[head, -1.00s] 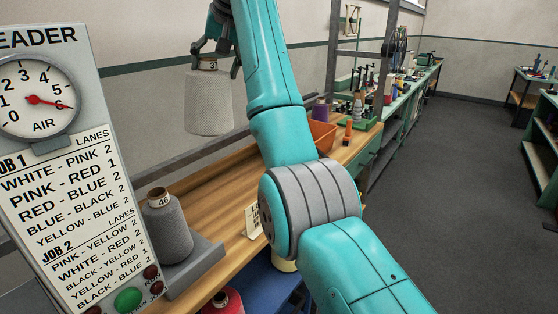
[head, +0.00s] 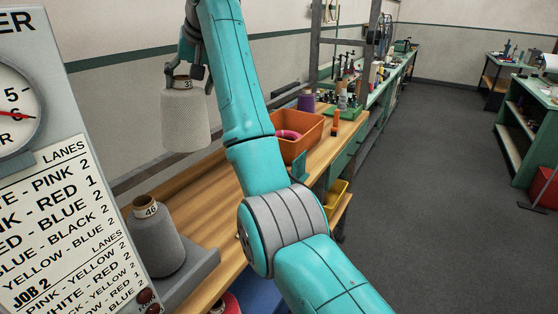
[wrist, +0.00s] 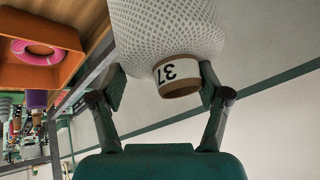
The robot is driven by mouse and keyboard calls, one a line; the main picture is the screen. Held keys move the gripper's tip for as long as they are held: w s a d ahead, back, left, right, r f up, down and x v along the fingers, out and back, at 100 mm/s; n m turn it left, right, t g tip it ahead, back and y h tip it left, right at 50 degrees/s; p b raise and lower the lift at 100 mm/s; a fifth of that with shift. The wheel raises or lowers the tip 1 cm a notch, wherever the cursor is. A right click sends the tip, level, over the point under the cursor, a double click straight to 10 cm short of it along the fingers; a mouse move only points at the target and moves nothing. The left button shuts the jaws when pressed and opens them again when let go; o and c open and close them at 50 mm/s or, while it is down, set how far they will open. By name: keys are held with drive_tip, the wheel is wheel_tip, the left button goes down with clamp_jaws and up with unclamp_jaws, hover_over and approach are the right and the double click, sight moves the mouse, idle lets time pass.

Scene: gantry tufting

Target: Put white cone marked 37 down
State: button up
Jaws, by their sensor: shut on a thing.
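The white cone marked 37 (head: 186,120) hangs in my gripper (head: 184,78) above the wooden bench in the head view. It is upright, with its wide end down and clear of the bench top. In the wrist view the cone (wrist: 168,28) shows upside down, with the label 37 on its brown-edged tube. The two fingers of my gripper (wrist: 162,85) are closed about that tube end. My arm hides part of the bench behind it.
A grey cone marked 46 (head: 157,243) stands on a grey ledge at the bench's left. The header board (head: 50,200) is at far left. An orange bin (head: 303,147) holds a pink ring (head: 288,135). Bare wood (head: 205,200) lies between. The floor at right is open.

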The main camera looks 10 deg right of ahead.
sight(195, 115)
wheel_tip(195, 115, down, 7)
drive_tip(key=shift+r, duration=0.1)
drive_tip(key=shift+f, duration=0.3)
drive_tip(key=shift+s+r+h, duration=0.1)
drive_tip(key=shift+s+h, duration=0.05)
drive_tip(key=shift+h, duration=0.25)
drive_tip(key=shift+t, duration=0.3)
wheel_tip(195, 115, down, 10)
drive_tip(key=o, duration=1.8)
